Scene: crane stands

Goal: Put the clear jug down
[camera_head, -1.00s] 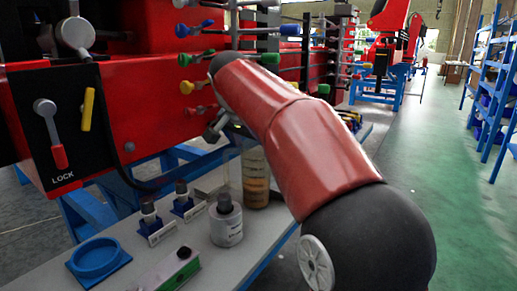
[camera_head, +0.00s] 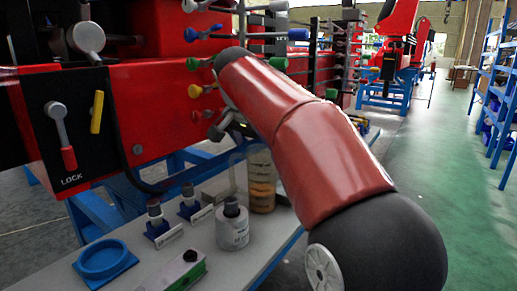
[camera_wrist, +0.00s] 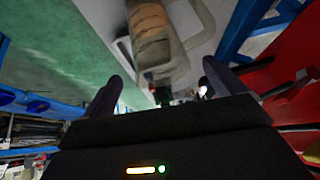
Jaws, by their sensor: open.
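The clear jug (camera_head: 261,182) holds something amber and appears to stand upright on the grey bench top (camera_head: 215,267), behind the white bottle. In the wrist view the jug (camera_wrist: 153,38) shows beyond the fingers, with its clear handle at its right. My gripper (camera_wrist: 163,82) is open, its two dark fingertips wide apart. No object is clearly held between them. In the head view the gripper (camera_head: 226,126) is small and partly hidden by my red arm, just above and left of the jug.
The red crane body with levers (camera_head: 140,120) stands close behind. A green floor is clear at right.

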